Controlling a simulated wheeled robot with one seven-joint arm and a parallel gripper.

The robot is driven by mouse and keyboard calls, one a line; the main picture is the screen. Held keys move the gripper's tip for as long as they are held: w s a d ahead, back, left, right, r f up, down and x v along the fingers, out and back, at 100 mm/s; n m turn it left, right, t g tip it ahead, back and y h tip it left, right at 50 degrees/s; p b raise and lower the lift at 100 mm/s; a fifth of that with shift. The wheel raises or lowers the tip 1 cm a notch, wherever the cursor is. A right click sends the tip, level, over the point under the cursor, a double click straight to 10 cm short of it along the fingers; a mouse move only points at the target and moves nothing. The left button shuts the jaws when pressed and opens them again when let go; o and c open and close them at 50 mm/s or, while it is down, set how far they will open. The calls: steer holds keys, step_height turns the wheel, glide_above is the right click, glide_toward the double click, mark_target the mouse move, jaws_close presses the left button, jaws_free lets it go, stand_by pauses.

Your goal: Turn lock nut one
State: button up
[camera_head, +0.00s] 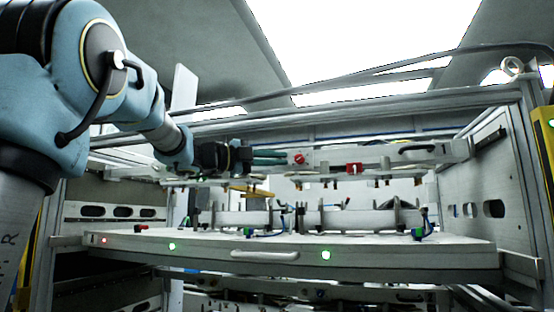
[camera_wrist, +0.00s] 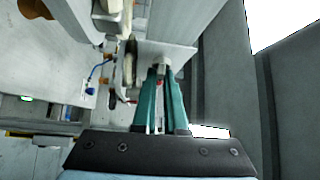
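A small red knob (camera_head: 299,158), perhaps a lock nut, sits on the left part of a grey bar above the drawer. A second red part (camera_head: 353,168) is further right on the bar. My gripper (camera_head: 286,157) comes in from the left, its teal fingers level with the first red knob and very close to it. In the wrist view the fingers (camera_wrist: 160,74) slant toward each other with a narrow gap between them. A bit of red shows in the gap and a pale round end (camera_wrist: 161,63) lies just past the tips. Contact cannot be made out.
A pale drawer (camera_head: 200,247) with a front handle (camera_head: 264,256) and green and red lights stands below, carrying rollers and posts. Frame side walls (camera_head: 490,185) stand at the right. In the wrist view a grey wall (camera_wrist: 229,75) runs close along the fingers' right.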

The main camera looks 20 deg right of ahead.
steer(key=o, duration=0.4)
steer(key=shift+w+a+f, duration=0.1)
steer(key=shift+w, duration=0.15)
steer(key=shift+o, duration=0.3)
steer(key=shift+s, duration=0.1)
steer(key=a+b, duration=0.2)
steer(key=a, duration=0.8)
steer(key=shift+s+a+f, duration=0.2)
steer(key=shift+a+f, duration=0.2)
